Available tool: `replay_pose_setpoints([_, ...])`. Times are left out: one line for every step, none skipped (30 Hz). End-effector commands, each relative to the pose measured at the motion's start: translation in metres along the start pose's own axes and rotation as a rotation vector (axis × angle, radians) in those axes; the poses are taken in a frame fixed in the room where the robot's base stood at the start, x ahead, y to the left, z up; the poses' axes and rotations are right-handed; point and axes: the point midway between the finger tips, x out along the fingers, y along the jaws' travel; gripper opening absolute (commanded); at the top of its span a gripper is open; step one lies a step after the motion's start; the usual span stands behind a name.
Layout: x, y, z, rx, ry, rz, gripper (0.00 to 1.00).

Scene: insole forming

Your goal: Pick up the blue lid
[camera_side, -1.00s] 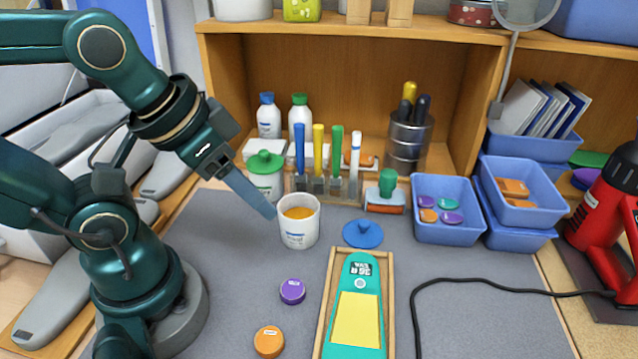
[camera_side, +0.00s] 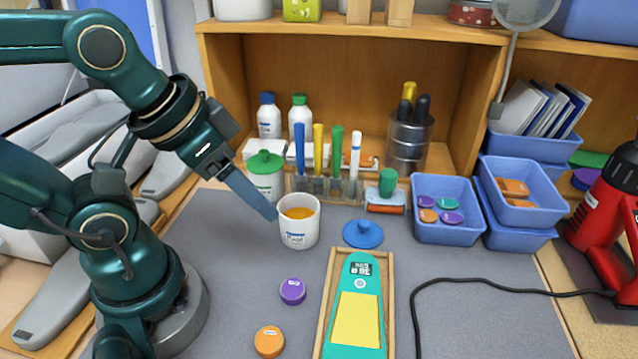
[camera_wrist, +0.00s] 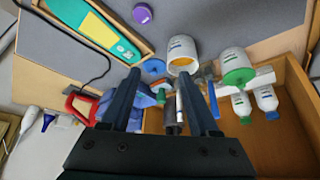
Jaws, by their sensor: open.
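The blue lid (camera_side: 363,234) lies flat on the grey mat, knob up, right of the white cup and just beyond the wooden tray. It also shows in the wrist view (camera_wrist: 153,66), small and beyond my finger tips. My gripper (camera_side: 272,214) is at the left side of the white cup (camera_side: 299,222), above the mat and apart from the lid. In the wrist view my gripper (camera_wrist: 160,75) has its two fingers spread with nothing held between them. The cup is open on top and holds something orange.
A wooden tray (camera_side: 322,318) holds a teal insole (camera_side: 361,270) with a yellow patch. Purple (camera_side: 292,291) and orange (camera_side: 269,341) discs lie on the mat. A roller (camera_side: 386,194) and a pen rack (camera_side: 327,187) stand behind the lid. A black cable crosses the right side.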

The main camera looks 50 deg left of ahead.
Motion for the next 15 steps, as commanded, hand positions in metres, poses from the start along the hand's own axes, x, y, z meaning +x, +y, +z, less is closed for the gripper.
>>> replay_pose_setpoints([0.000, 0.000, 0.000, 0.000, 0.000, 0.000, 0.61])
replay_pose_setpoints([0.000, 0.000, 0.000, 0.000, 0.000, 0.000, 0.61])
replay_pose_setpoints([0.000, 0.000, 0.001, -0.001, -0.002, 0.000, 0.61])
replay_pose_setpoints([0.000, 0.000, 0.001, -0.002, -0.007, 0.000, 0.61])
replay_pose_setpoints([-0.002, 0.000, 0.000, -0.002, -0.005, 0.000, 0.61])
replay_pose_setpoints([-0.005, 0.000, -0.004, -0.003, 0.006, 0.000, 0.61])
replay_pose_setpoints([-0.008, 0.000, -0.008, -0.004, 0.014, 0.000, 0.61])
replay_pose_setpoints([-0.010, 0.000, -0.013, -0.005, 0.021, 0.000, 0.61])
replay_pose_setpoints([-0.013, 0.000, -0.020, -0.006, 0.023, 0.000, 0.61])
replay_pose_setpoints([-0.015, 0.000, -0.026, -0.007, 0.020, 0.000, 0.61])
replay_pose_setpoints([-0.017, 0.000, -0.033, -0.007, 0.016, 0.000, 0.61])
replay_pose_setpoints([-0.018, 0.000, -0.043, -0.008, 0.009, 0.001, 0.61])
replay_pose_setpoints([-0.019, 0.000, -0.050, -0.008, 0.000, 0.001, 0.61])
replay_pose_setpoints([-0.019, 0.001, -0.057, -0.009, -0.009, 0.001, 0.61])
replay_pose_setpoints([-0.018, 0.001, -0.066, -0.009, -0.023, 0.002, 0.61])
